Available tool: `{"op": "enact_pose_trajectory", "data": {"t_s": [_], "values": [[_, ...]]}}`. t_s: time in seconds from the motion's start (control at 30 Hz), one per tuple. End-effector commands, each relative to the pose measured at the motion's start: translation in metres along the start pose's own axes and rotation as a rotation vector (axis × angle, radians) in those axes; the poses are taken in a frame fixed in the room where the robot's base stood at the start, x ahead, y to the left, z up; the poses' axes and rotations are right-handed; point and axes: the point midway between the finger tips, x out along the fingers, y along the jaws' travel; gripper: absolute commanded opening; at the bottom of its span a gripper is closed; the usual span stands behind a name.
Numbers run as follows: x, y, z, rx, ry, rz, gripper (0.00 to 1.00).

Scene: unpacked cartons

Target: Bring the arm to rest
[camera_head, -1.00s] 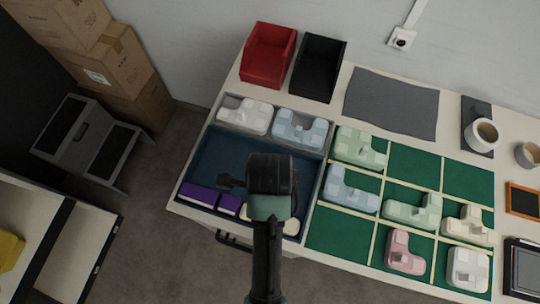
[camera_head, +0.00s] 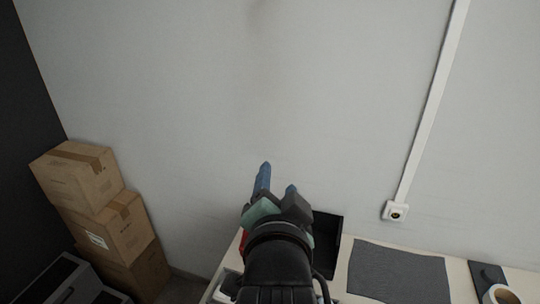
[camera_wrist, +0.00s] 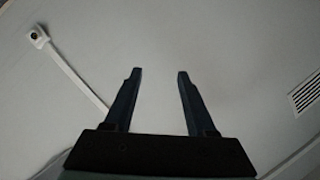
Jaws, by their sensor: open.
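My gripper (camera_head: 277,180) is raised in front of the wall in the head view, above the back edge of the table (camera_head: 335,262). Its blue fingers point up and away from the table. In the wrist view my gripper (camera_wrist: 160,75) is open, with its two fingers apart and nothing between them. My arm hides part of the table and most of a red bin (camera_head: 243,242).
A black bin (camera_head: 327,240) stands close behind my gripper. A grey mat (camera_head: 398,275) lies to its right, with a cup (camera_head: 502,294) farther right. A socket (camera_head: 396,211) is on the wall. Stacked cartons (camera_head: 108,215) stand at the left. The wrist view shows a vent (camera_wrist: 306,92).

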Motion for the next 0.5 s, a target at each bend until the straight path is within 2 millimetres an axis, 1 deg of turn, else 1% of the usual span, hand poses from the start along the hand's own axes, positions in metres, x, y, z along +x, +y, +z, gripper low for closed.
{"op": "enact_pose_trajectory", "data": {"t_s": [0.03,0.07,0.1,0.17,0.2,0.27,0.3,0.33,0.4,0.5], "values": [[-0.010,-0.029,-0.027,-0.081,0.084,-0.083,0.56],[-0.017,-0.045,-0.042,-0.132,0.137,-0.128,0.56],[-0.028,-0.066,-0.062,-0.201,0.212,-0.184,0.56],[-0.049,-0.095,-0.091,-0.300,0.331,-0.256,0.56],[-0.065,-0.114,-0.108,-0.362,0.415,-0.298,0.56],[-0.090,-0.137,-0.132,-0.447,0.537,-0.347,0.56],[-0.107,-0.150,-0.145,-0.497,0.613,-0.369,0.56],[-0.119,-0.159,-0.154,-0.530,0.668,-0.383,0.56],[-0.145,-0.175,-0.170,-0.594,0.781,-0.405,0.56],[-0.172,-0.187,-0.185,-0.653,0.895,-0.416,0.56]]}}
